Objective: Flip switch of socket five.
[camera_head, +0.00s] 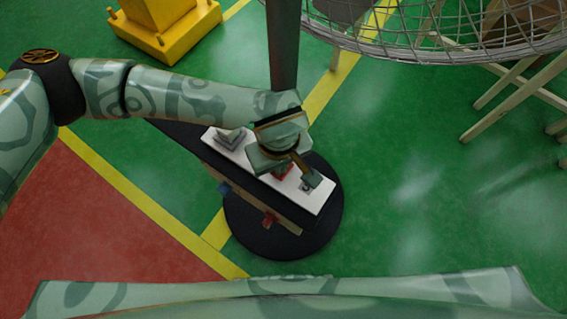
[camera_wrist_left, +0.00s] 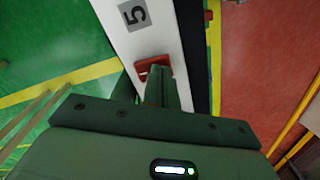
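A white socket strip (camera_head: 322,198) lies along a dark bar on a round black base. In the left wrist view the strip (camera_wrist_left: 150,42) carries a label "5" (camera_wrist_left: 134,13). Beside this label is a red switch (camera_wrist_left: 151,66); a little of it shows in the head view (camera_head: 283,171). My left gripper (camera_head: 270,160) is over the strip. In the left wrist view its fingers (camera_wrist_left: 160,75) look shut together and empty, with their tips over the red switch. Contact cannot be told. The switch is partly hidden behind them. My right gripper is out of view.
A grey plug-like piece (camera_head: 234,138) sits on the strip's left part. A dark post (camera_head: 283,45) stands behind it. A wire basket (camera_head: 440,40) and wooden legs (camera_head: 515,85) are at upper right. A yellow block (camera_head: 165,25) is at upper left. Green floor is clear at right.

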